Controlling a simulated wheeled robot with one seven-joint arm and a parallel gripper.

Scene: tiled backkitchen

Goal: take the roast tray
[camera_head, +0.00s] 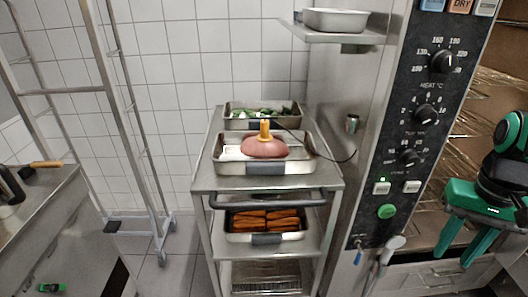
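The roast tray (224,160) is a shallow metal tray on the top shelf of a steel cart. A pink roast (262,149) sits in it, with a yellow-handled probe (265,130) standing upright in the meat. A dark cable runs from near the probe to the right, toward the oven side. A grey grip piece (265,169) is on the tray's front wall. My gripper (456,256) is at the right edge, in front of the oven, well apart from the tray. Its green fingers are spread and nothing shows between them.
Behind the roast tray is a tray of greens (262,124). Below, a tray of orange food (232,236) sits on the cart's (205,184) middle shelf, under a dark handle bar. The oven panel (420,100) stands right; a metal rack (107,80) and counter are left.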

